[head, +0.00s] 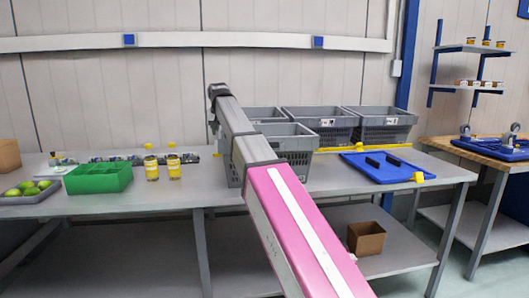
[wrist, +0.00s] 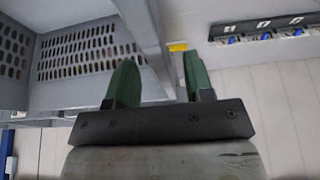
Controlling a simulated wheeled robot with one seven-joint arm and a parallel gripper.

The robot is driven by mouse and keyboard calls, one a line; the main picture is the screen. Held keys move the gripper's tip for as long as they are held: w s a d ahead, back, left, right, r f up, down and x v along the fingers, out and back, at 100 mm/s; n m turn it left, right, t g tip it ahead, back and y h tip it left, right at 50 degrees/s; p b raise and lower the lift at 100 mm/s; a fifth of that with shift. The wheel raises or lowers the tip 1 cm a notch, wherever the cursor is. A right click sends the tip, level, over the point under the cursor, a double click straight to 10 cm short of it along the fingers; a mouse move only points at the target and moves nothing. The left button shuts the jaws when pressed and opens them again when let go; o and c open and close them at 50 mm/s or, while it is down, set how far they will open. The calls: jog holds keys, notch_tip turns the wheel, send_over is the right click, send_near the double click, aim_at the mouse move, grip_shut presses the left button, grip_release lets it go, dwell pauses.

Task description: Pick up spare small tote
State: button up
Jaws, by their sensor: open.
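Several grey perforated totes stand grouped on the table; I cannot tell which one is the spare small tote. The front tote (head: 292,143) is partly hidden by my arm. Behind it are a back left tote (head: 264,114), a middle tote (head: 322,122) and a right tote (head: 385,122). In the wrist view my gripper (wrist: 159,60) is open, with green fingers apart. A grey tote wall with slots (wrist: 85,52) fills the left side there, and its edge runs down close to the fingers. I cannot tell whether they touch. The head view hides the gripper behind my arm.
A green divided box (head: 98,178), two yellow jars (head: 174,167) and a tray of green fruit (head: 28,190) stand to the left. A blue tray (head: 383,168) lies right of the totes. A brown box (head: 366,238) is on the lower shelf.

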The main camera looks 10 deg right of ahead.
jog(key=shift+x, duration=0.75)
jog(key=shift+f, duration=0.25)
grip_shut()
